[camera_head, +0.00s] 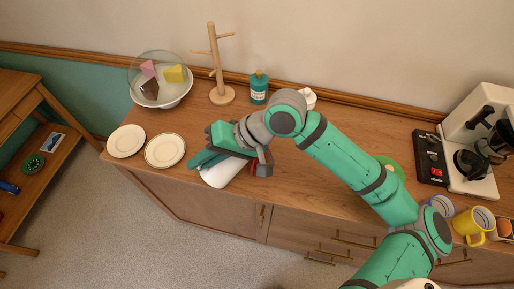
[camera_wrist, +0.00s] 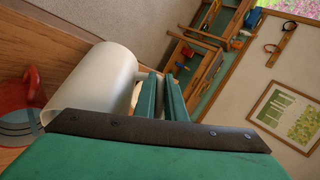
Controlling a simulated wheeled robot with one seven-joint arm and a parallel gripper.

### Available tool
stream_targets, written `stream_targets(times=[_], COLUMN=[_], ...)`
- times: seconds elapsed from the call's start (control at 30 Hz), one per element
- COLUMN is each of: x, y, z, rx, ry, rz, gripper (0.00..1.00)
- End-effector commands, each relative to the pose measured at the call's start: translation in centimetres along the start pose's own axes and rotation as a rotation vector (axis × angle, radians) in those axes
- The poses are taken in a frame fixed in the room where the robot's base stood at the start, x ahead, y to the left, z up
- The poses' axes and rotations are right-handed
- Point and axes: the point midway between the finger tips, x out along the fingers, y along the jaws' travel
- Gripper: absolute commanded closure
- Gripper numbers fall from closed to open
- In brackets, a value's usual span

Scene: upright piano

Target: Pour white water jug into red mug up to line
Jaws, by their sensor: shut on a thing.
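The white jug (camera_head: 221,174) hangs at my gripper (camera_head: 205,160) over the front edge of the wooden counter. In the wrist view, the jug (camera_wrist: 104,82) is a pale smooth cylinder beside the two green fingers (camera_wrist: 162,92), which are shut on its handle. The jug looks tilted, its lower-left end toward the red mug (camera_wrist: 30,98). The mug sits on the counter and is cut by the left edge of that view. A grey-blue band shows on it. In the head view the mug is mostly hidden behind my gripper. I cannot see any water flowing.
Two plates (camera_head: 165,150) lie left on the counter. A glass bowl with sponges (camera_head: 160,80), a wooden mug tree (camera_head: 217,65) and a teal bottle (camera_head: 259,88) stand behind. A coffee machine (camera_head: 480,145) and yellow mug (camera_head: 474,225) are at right.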

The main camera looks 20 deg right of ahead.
Motion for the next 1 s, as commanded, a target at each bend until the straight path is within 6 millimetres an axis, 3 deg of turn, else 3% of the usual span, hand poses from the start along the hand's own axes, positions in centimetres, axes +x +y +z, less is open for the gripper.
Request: stream_targets(times=[1.0], x=[-0.80], y=[-0.28], z=[-0.18], rx=[0.020], ry=[-0.007], rz=[-0.047], gripper=[1.00])
